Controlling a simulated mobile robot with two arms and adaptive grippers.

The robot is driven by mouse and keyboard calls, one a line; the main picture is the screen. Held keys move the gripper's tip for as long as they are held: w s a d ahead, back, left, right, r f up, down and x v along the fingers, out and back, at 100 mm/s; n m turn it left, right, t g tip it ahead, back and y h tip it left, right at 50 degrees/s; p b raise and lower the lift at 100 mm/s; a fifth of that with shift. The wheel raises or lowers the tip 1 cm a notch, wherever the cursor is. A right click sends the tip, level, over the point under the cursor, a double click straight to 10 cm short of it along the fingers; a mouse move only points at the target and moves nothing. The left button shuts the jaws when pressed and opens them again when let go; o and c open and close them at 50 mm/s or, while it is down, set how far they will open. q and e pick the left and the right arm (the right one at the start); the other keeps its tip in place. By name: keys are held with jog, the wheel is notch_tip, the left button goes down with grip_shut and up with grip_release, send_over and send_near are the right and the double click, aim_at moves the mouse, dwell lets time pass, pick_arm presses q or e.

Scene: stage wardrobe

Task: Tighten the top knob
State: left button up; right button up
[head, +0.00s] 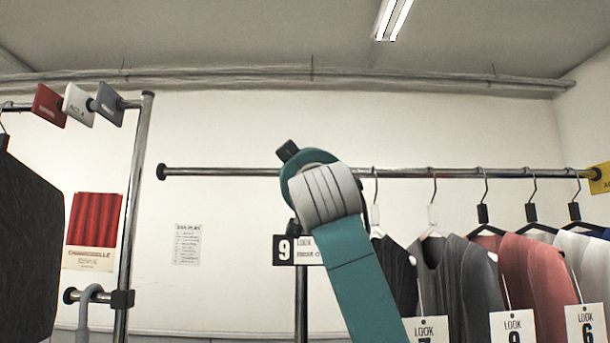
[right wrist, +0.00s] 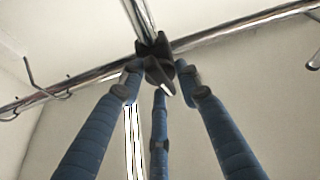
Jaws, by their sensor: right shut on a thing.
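The top knob (right wrist: 157,72) is a black winged piece at the black joint where the chrome upright meets the long rail, in the middle of the right wrist view. My right gripper (right wrist: 158,84) has three blue fingers with grey tips, closed in around the knob from several sides. In the head view my teal right arm rises in front of this rail joint and hides the knob and the fingers. My left gripper is in neither view.
The chrome rail (head: 430,173) runs across the head view, with hangers and garments (head: 530,270) on its right part. A number 9 sign (head: 284,250) is by the upright (head: 301,312). Another rack (head: 138,190) with a dark garment (head: 28,250) stands left.

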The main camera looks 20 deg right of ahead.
jog(key=shift+a+m+h, duration=0.15)
jog(key=shift+m+h, duration=0.85)
jog(key=shift+m, duration=0.5)
jog(key=shift+r, duration=0.1)
jog(key=o, duration=1.1)
jog(key=v, duration=1.2)
jog(key=shift+a, duration=0.15)
